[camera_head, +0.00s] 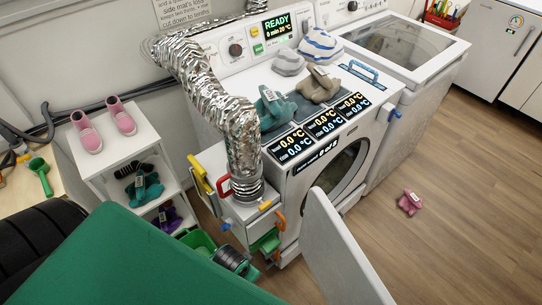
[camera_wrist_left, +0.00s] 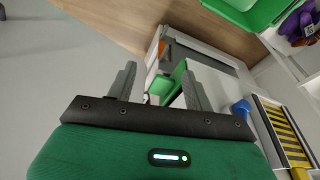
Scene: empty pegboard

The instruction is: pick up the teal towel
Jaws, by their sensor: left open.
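A crumpled teal towel (camera_head: 276,108) with a pale tag lies on top of the white washing machine, near its front left edge, beside the silver duct. A second teal cloth-like bundle (camera_head: 143,188) sits on the middle level of the white shelf at the left. My left gripper (camera_wrist_left: 159,68) is open in the left wrist view, with nothing between its two grey fingers. It is away from both teal bundles, and no teal towel shows in that view. Its fingers are not clearly visible in the head view. My right gripper is not in view.
The silver duct (camera_head: 215,100) rises beside the washing machine (camera_head: 232,65). Olive (camera_head: 318,86) and striped (camera_head: 320,44) bundles lie near the teal towel. A white panel (camera_head: 338,250) stands in front. A pink bundle (camera_head: 410,202) lies on otherwise clear floor at right.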

